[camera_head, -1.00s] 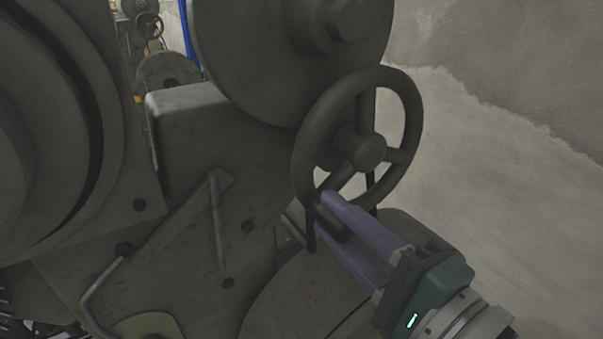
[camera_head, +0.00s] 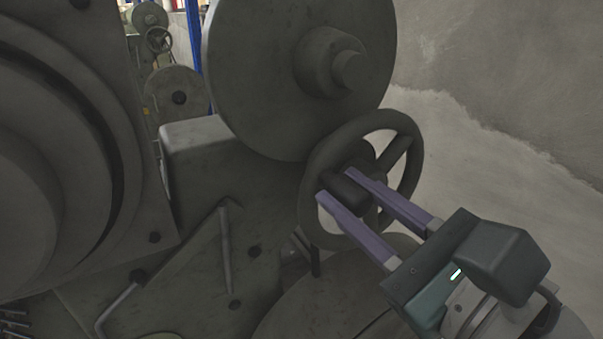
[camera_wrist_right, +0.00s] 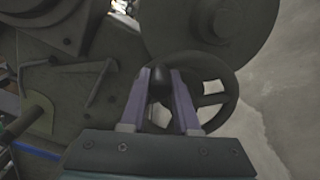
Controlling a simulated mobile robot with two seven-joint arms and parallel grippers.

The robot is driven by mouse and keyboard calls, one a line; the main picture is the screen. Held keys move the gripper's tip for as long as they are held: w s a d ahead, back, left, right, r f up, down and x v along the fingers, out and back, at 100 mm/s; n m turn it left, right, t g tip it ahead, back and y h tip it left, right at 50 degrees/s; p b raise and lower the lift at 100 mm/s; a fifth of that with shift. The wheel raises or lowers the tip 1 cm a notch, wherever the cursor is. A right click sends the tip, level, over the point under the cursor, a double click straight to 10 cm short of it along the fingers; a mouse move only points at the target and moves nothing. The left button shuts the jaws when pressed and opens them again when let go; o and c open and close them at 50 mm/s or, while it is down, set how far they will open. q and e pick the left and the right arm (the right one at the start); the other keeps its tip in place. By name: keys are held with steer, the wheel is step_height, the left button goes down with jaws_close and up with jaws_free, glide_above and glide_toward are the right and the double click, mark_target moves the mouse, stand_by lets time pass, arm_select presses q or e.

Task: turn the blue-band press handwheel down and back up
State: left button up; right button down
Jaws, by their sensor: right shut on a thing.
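The dark grey press handwheel (camera_head: 383,121) stands upright at the right of the press in the head view, with a rim, spokes and a short dark handle (camera_head: 348,194). My right gripper (camera_head: 336,185) is shut on this handle, one purple finger on each side of it. The fingers and handle cover part of the hub and spokes. In the right wrist view the black handle (camera_wrist_right: 160,86) lies between the two fingers, in front of the left part of the wheel rim (camera_wrist_right: 229,78). My left gripper is not in view. No blue band shows on the press in the head view.
A large round disc (camera_head: 270,75) is just above and behind the handwheel. The press body (camera_head: 205,145) and a big round housing (camera_head: 40,150) fill the left. Bare floor (camera_head: 480,190) lies to the right. Another machine with a small wheel (camera_head: 158,39) stands far back.

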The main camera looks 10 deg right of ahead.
steer(key=shift+w+d+r+m, duration=0.15)
steer(key=shift+d+r+m, duration=0.35)
steer(key=shift+r+m, duration=0.45)
steer(key=shift+d+m+p, duration=0.15)
steer(key=shift+m+p, duration=0.15)
steer(key=shift+m, duration=0.15)
steer(key=shift+w, duration=0.1)
steer(key=c, duration=0.7)
jaws_free()
steer(key=shift+o, duration=0.2)
steer(key=shift+f, duration=0.1)
